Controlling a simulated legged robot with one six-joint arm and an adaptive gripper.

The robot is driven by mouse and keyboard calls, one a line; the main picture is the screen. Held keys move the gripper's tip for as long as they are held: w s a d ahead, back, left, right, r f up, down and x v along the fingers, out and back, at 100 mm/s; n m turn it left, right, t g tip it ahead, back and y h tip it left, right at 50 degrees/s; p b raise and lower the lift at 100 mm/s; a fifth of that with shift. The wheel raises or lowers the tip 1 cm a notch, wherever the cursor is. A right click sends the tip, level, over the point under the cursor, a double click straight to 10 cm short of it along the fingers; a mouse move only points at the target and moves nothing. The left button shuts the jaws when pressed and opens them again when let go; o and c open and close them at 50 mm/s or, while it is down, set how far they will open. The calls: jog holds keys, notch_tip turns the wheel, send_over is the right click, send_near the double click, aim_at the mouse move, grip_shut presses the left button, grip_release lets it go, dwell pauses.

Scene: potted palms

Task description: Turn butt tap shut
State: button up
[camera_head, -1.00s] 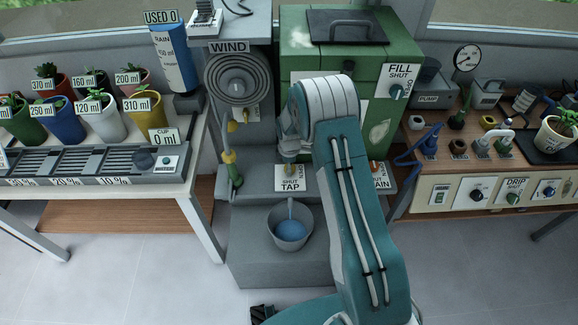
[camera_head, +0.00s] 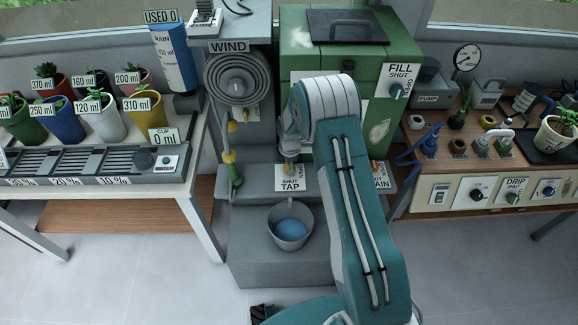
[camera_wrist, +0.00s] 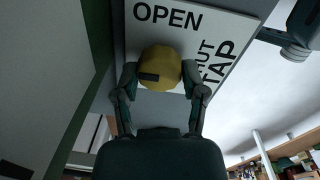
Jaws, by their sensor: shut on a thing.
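The butt tap's round yellow knob (camera_wrist: 166,62) sits in front of a white plate (camera_wrist: 217,30) in the wrist view. The plate reads OPEN along the top and SHUT TAP sideways at the right. A dark mark on the knob points left in that view. My gripper (camera_wrist: 160,82) is shut on the knob, one finger on each side. In the head view the white tap plate (camera_head: 290,184) shows below my gripper, and my arm partly hides the tap. The green butt (camera_head: 335,62) stands behind. A grey bucket (camera_head: 305,243) with blue water stands below the tap.
A FILL valve (camera_head: 396,91) is on the butt's right. A partly hidden DRAIN plate (camera_head: 380,182) is right of my arm. A yellow-green hose fitting (camera_head: 231,165) stands to the left. Benches with pots (camera_head: 145,107) and a drip panel (camera_head: 515,190) flank the butt.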

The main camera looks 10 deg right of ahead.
jog(key=o, duration=1.2)
jog(key=shift+f, duration=0.1)
jog(key=shift+c, duration=0.2)
jog(key=shift+d, duration=0.1)
jog(key=shift+r, duration=0.5)
notch_tip(320, 180, up, 11)
jog(key=shift+s, duration=0.25)
